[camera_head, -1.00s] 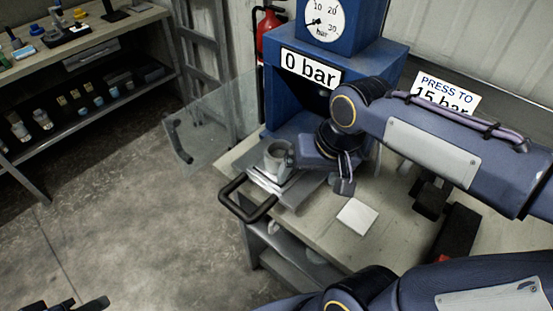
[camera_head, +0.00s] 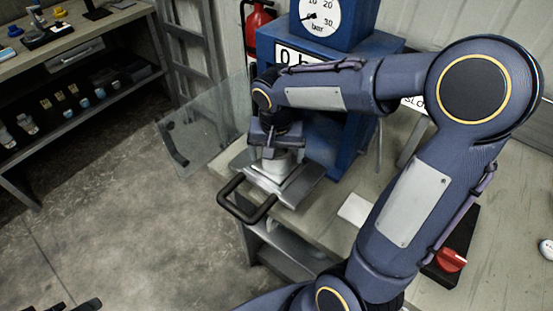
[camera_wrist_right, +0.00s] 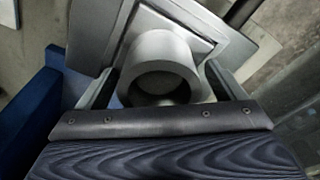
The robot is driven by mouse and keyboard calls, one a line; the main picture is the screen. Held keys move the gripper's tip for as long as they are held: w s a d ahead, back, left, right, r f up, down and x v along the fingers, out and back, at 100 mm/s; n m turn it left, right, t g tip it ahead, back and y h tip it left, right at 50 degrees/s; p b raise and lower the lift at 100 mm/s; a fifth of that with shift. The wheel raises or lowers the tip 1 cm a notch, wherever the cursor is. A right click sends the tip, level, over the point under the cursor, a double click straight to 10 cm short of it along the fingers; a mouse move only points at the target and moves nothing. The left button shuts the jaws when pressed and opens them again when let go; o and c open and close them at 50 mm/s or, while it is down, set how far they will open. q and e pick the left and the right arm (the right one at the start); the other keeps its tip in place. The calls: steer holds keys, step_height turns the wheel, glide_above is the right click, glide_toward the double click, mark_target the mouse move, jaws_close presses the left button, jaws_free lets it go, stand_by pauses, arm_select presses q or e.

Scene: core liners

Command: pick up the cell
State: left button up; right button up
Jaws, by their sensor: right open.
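The cell (camera_head: 283,163), a pale grey hollow cylinder, stands on a metal sliding tray (camera_head: 296,188) in front of the blue press. In the right wrist view the cell (camera_wrist_right: 151,46) shows its round open mouth. My right gripper (camera_head: 272,150) is just above the cell in the head view and partly hides it. In the right wrist view its two fingers lie on either side of the cell, apart from each other, and the gripper is open. Whether either finger touches the cell is unclear. Dark tips of my left gripper (camera_head: 80,306) show at the bottom left edge.
The blue press (camera_head: 335,150) with its gauge stands behind the tray. A black handle (camera_head: 247,208) juts from the tray front. A clear door panel (camera_head: 200,130) stands open at left. A white pad (camera_head: 354,209) and a red knob (camera_head: 451,260) are on the bench.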

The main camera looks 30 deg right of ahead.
steer(key=shift+f, duration=0.1)
steer(key=shift+c, duration=0.2)
steer(key=c, duration=1.9)
steer(key=shift+w, duration=0.1)
jaws_close()
